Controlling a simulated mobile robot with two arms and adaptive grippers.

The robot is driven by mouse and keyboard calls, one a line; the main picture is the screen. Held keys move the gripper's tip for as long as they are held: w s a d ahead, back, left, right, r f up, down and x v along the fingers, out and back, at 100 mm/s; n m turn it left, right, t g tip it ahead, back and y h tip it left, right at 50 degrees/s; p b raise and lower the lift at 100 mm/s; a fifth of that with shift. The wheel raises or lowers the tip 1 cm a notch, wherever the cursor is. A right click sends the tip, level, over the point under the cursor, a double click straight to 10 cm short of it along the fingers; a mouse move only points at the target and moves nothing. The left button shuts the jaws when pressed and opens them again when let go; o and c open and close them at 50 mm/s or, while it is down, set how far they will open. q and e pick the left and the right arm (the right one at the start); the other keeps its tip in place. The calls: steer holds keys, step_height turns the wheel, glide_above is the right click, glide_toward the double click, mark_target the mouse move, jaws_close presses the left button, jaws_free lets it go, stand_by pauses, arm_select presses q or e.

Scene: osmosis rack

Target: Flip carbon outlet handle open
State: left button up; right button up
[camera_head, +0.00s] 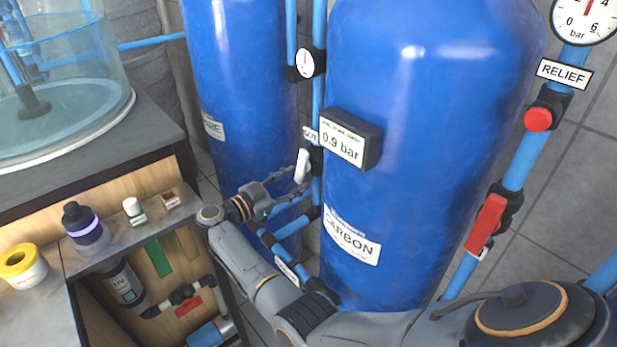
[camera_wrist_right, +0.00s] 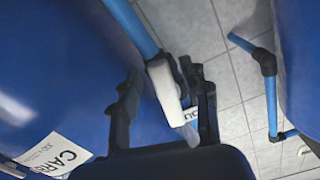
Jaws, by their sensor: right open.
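The white valve handle (camera_head: 302,166) is on the blue pipe between the two blue tanks, beside the tank labelled CARBON (camera_head: 352,237). A label above the handle is partly hidden by a gauge box. In the right wrist view, the handle (camera_wrist_right: 163,88) lies between the open fingers of my right gripper (camera_wrist_right: 163,95), with one finger on each side. I cannot tell whether either finger touches it. My left gripper is not in view.
A display box (camera_head: 350,138) reading 0.9 bar sticks out from the carbon tank. A second blue tank (camera_head: 245,90) stands left. A red handle (camera_head: 487,225) sits on the right pipe. The bench (camera_head: 100,262) at left holds small bottles.

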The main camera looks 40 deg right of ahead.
steer(key=shift+d, duration=0.4)
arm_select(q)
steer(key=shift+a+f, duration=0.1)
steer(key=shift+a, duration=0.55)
arm_select(e)
steer(key=shift+r, duration=0.1)
steer(key=shift+c, duration=0.2)
jaws_close()
steer(key=shift+r+p, duration=0.1)
steer(key=shift+p, duration=0.2)
steer(key=n+p, duration=0.2)
steer(key=p, duration=0.1)
steer(key=shift+s+r, duration=0.1)
steer(key=shift+s, duration=0.25)
steer(key=shift+s+f+n+p, duration=0.15)
steer(key=shift+f+n+p, duration=0.05)
steer(key=shift+n+p, duration=0.3)
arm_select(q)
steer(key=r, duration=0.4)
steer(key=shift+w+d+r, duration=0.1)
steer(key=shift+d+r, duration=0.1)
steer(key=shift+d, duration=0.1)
arm_select(e)
steer(key=shift+f, duration=0.1)
